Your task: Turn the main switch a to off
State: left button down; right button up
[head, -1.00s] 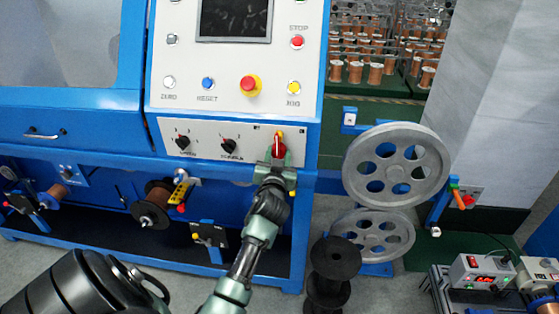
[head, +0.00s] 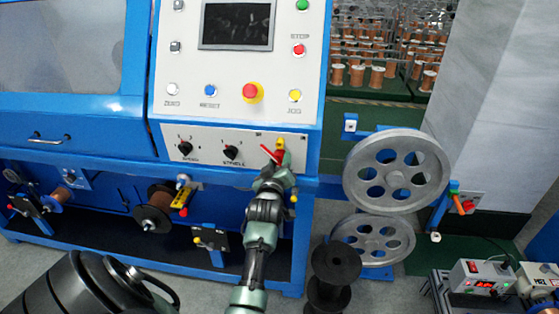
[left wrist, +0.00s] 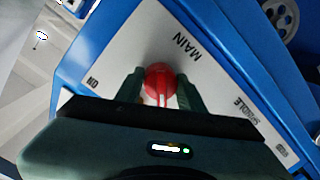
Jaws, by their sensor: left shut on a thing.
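The main switch is a red knob with a bar handle (head: 267,152) at the right end of the white lower panel of the blue machine. Its bar tilts up to the left in the head view. My left gripper (head: 276,168) is at the switch, its fingertips partly hiding the knob. In the left wrist view the red knob (left wrist: 158,78) sits between the two dark green fingers (left wrist: 159,90), which are shut on it. The word MAIN (left wrist: 188,45) and an ON mark (left wrist: 93,82) show on the panel there. My right gripper is not in view.
Two black knobs (head: 185,148) (head: 231,152) sit left on the same panel. Above are a red emergency button (head: 251,92), other push buttons and a screen (head: 237,26). Grey pulleys (head: 396,168) stand to the right, with a black spool (head: 334,272) below.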

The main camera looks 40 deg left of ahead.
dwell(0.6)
pick_arm(q)
jog(key=c, duration=0.9)
grip_release()
